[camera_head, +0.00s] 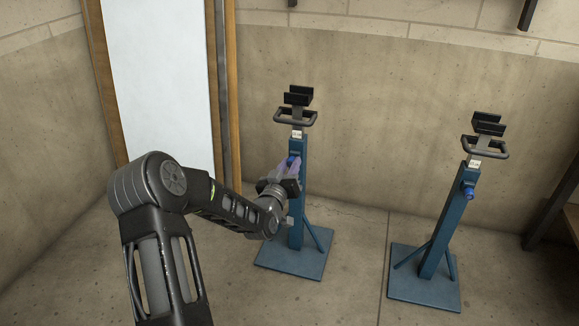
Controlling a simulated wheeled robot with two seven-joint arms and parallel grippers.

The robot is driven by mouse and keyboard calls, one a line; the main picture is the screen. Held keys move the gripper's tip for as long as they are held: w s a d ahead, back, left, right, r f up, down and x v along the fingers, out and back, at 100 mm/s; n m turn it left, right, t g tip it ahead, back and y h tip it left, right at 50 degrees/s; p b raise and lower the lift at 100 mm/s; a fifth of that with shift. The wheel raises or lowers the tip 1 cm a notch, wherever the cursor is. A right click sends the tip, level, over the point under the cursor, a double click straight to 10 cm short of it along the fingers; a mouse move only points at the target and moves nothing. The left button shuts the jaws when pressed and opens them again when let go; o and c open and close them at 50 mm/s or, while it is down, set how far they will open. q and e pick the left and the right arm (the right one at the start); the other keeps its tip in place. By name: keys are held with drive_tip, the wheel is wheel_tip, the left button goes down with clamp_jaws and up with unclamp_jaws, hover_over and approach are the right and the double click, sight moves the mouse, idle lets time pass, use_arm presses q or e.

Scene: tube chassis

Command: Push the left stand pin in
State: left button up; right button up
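The left stand (297,200) is a blue post on a square base plate, with a black cradle and a grey handle on top. Its blue pin (292,160) shows on the upper post. My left gripper (284,172) is at the post beside this pin and overlaps it in the picture. The fingers are small and partly merge with the pin, so I cannot tell whether they are open or shut, or touching it. My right gripper is out of view.
A second blue stand (435,240) with its own blue pin (468,191) stands to the right. A white panel (160,75) in a wooden frame is behind my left arm. Concrete floor (355,265) is clear between the stands. A dark bench edge shows at the far right.

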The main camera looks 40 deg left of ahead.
use_arm(q)
drive_tip(key=o, duration=0.4)
drive_tip(key=shift+o, duration=0.2)
drive_tip(key=p+v, duration=0.2)
drive_tip(key=v, duration=0.5)
drive_tip(key=shift+s+p, duration=0.35)
drive_tip(key=shift+d+f, duration=0.1)
